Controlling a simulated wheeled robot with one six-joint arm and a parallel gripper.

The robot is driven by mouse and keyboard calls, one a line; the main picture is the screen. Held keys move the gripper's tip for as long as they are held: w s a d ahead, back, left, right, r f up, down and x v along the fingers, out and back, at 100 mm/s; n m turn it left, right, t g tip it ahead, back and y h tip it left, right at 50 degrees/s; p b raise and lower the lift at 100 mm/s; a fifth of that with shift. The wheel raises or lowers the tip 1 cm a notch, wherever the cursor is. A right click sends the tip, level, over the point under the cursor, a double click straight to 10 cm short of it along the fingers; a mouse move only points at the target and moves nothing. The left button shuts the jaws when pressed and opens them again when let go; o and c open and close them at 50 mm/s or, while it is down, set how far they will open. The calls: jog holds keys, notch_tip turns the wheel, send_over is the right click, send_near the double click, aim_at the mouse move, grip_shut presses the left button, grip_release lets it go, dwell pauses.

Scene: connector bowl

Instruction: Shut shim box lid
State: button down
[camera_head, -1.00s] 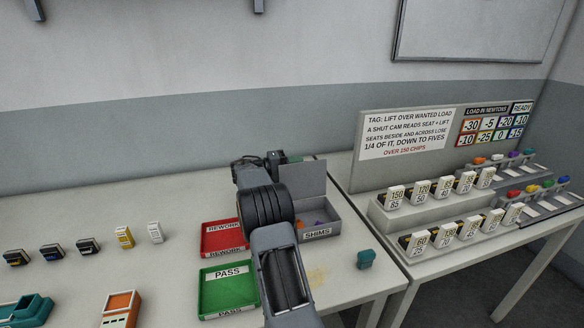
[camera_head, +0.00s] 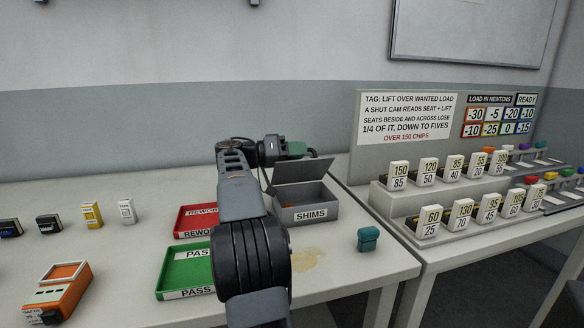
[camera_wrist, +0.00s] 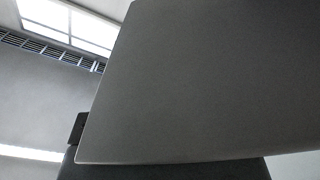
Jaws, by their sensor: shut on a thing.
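The shim box (camera_head: 331,207) is a grey box labelled SHIMS near the table's right edge.
My arm passes over the red REWORK tray (camera_head: 183,221) and green PASS tray (camera_head: 172,270), left of the box. A teal block (camera_head: 368,239) stands to the right. A side table with numbered tags (camera_head: 430,221) is further right.

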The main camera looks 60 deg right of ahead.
jog(key=shift+s+a+f+m+b, duration=0.7)
jog(key=shift+m+b, duration=0.4)
jog(key=shift+b, duration=0.85)
jog(key=shift+r, duration=0.1)
jog(key=c, duration=1.2)
grip_release()
jog(key=shift+o, duration=0.2)
jog(key=p+v, duration=0.3)
jog(key=v, duration=1.1)
jog(key=shift+r, duration=0.1)
